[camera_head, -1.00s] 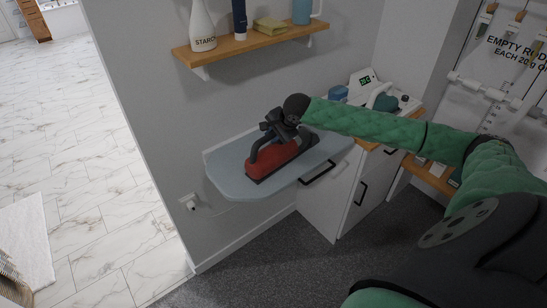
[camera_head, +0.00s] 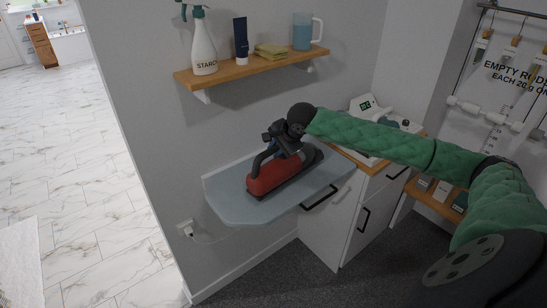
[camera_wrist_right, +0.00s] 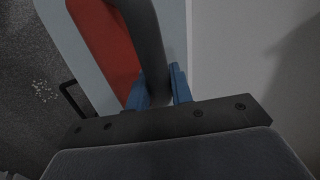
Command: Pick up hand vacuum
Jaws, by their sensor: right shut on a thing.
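The hand vacuum (camera_head: 268,181) has a red body and a dark handle. It sits on the light grey fold-down board (camera_head: 235,205) on the wall. My right gripper (camera_head: 274,150) is at the vacuum from above and behind. In the right wrist view the blue fingers of my right gripper (camera_wrist_right: 162,88) are closed around the dark handle, with the red body (camera_wrist_right: 105,45) beside it. The vacuum appears to rest on the board; any small gap below it cannot be made out. My left gripper is not in view.
A wooden shelf (camera_head: 250,66) above holds a starch spray bottle (camera_head: 203,45), a dark tube (camera_head: 241,40), sponges and a blue jug (camera_head: 303,32). A white cabinet (camera_head: 335,220) with black handles stands right of the board. A wall socket (camera_head: 186,228) is below left.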

